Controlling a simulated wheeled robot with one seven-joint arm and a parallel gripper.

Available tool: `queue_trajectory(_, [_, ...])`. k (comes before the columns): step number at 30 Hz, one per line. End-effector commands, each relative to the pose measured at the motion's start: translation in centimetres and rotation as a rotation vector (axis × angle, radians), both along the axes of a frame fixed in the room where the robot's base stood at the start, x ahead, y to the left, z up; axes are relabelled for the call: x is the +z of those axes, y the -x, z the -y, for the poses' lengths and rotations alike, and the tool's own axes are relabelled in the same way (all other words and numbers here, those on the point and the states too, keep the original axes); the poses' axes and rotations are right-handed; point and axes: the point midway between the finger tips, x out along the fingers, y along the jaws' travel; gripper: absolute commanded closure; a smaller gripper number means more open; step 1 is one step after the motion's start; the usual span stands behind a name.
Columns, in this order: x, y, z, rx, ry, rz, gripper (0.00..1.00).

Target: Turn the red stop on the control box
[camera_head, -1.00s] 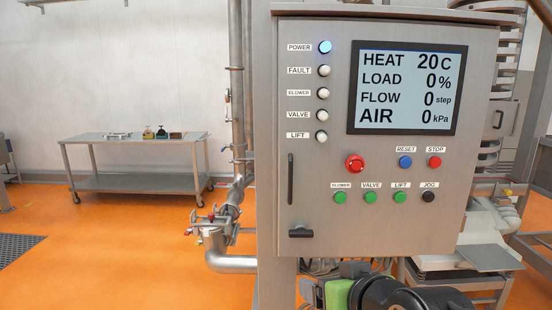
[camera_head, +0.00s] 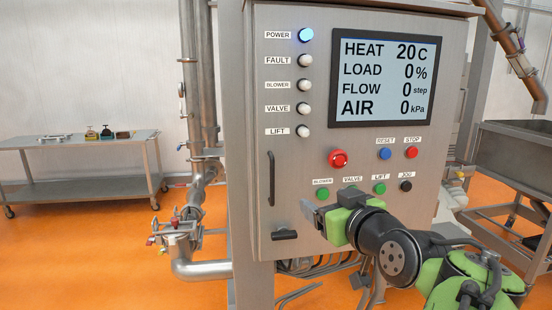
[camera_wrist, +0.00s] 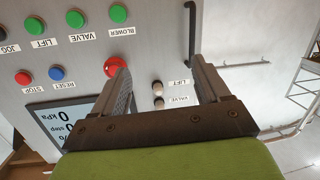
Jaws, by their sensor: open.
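The large red stop knob (camera_head: 338,158) sits on the front of the grey control box (camera_head: 300,180), below the screen. A smaller red button (camera_head: 411,152) labelled STOP is to its right. My gripper (camera_head: 312,212) is in front of the panel, below and left of the red knob, open and empty. In the wrist view the panel appears upside down. There the red knob (camera_wrist: 112,65) is partly hidden behind the left finger, outside the gap between the open fingers of my gripper (camera_wrist: 160,75). I cannot tell how far the fingertips are from the panel.
A blue RESET button (camera_head: 385,153) and several green buttons (camera_head: 322,193) surround the knob. A black door handle (camera_head: 271,178) stands out at the panel's left. Pipes (camera_head: 195,200) run left of the box. A steel table (camera_head: 85,185) is far left.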

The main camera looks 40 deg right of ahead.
Motion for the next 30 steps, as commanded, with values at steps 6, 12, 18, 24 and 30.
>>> queue_trajectory(6, [2.8, 4.2, 5.4, -0.108, 0.151, 0.072, 0.25])
queue_trajectory(12, [3.4, 3.7, 6.7, -0.119, 0.181, 0.084, 0.25])
queue_trajectory(18, [3.5, -0.6, 9.1, -0.116, 0.180, 0.084, 0.25])
queue_trajectory(24, [3.5, -4.9, 11.7, -0.116, 0.179, 0.084, 0.25])
queue_trajectory(30, [3.4, -7.9, 13.5, -0.119, 0.179, 0.084, 0.25])
